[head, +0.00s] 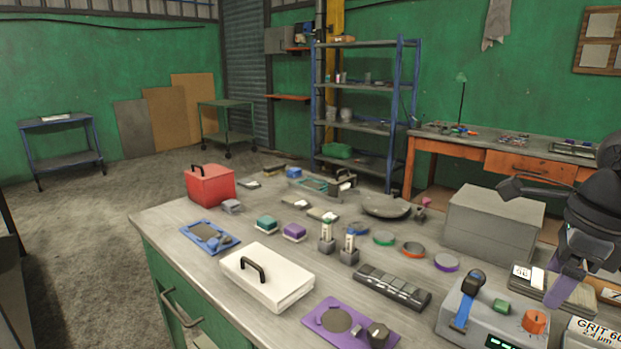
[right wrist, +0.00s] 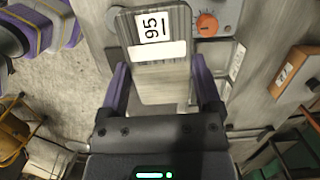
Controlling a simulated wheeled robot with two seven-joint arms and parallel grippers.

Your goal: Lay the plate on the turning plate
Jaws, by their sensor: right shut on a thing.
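My right gripper (head: 572,272) is at the right edge of the bench in the head view, with purple fingers pointing down. In the right wrist view its fingers (right wrist: 160,82) are closed on a pale grey flat plate (right wrist: 165,92). A dark ribbed piece with a "95" label (right wrist: 154,25) lies just beyond it; I cannot tell whether both are one piece. A dark round disc (head: 334,319) sits flat on a purple base at the bench front. Another round disc (head: 203,231) is on a blue base at the left. I cannot tell which is the turning plate. My left gripper is not in view.
A grey device with an orange knob (head: 535,320) stands left of my right gripper. A large grey box (head: 492,222) stands behind it. A white handled case (head: 267,277), a dark segmented bar (head: 393,287) and several small coloured parts crowd the bench (head: 180,262).

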